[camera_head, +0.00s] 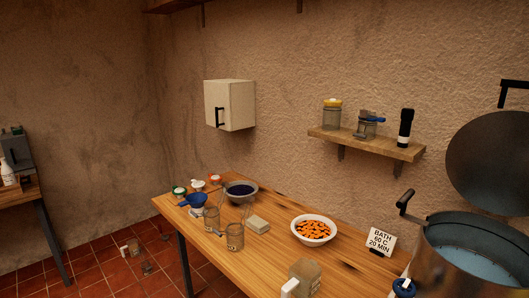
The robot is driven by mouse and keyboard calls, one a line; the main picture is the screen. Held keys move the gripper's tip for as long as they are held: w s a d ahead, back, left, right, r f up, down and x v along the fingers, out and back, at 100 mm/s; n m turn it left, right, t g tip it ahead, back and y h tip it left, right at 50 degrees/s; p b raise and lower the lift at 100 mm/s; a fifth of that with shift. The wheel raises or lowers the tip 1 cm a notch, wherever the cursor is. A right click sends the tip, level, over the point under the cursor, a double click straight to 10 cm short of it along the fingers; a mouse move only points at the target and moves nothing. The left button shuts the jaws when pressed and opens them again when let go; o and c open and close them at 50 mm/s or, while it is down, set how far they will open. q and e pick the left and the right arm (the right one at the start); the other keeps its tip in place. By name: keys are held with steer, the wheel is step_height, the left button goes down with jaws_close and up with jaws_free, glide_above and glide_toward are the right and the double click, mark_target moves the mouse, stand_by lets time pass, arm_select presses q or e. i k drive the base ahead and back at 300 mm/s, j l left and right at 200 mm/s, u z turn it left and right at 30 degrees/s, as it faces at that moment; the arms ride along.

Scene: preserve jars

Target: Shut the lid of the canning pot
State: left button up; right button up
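The canning pot (440,268) stands at the right edge of the view, partly cut off. It is a large dark metal pot with pale bluish liquid showing inside. Its round dark lid (490,162) stands raised above the back of the pot, tilted up and open, with its right part out of frame. A black lid handle (514,90) shows at the top right. A black side handle (406,203) sticks up at the pot's left. Neither of my grippers is in view.
A wall shelf (370,145) is left of the lid.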

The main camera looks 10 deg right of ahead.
mark_target(487, 160)
steer(key=z, duration=1.6)
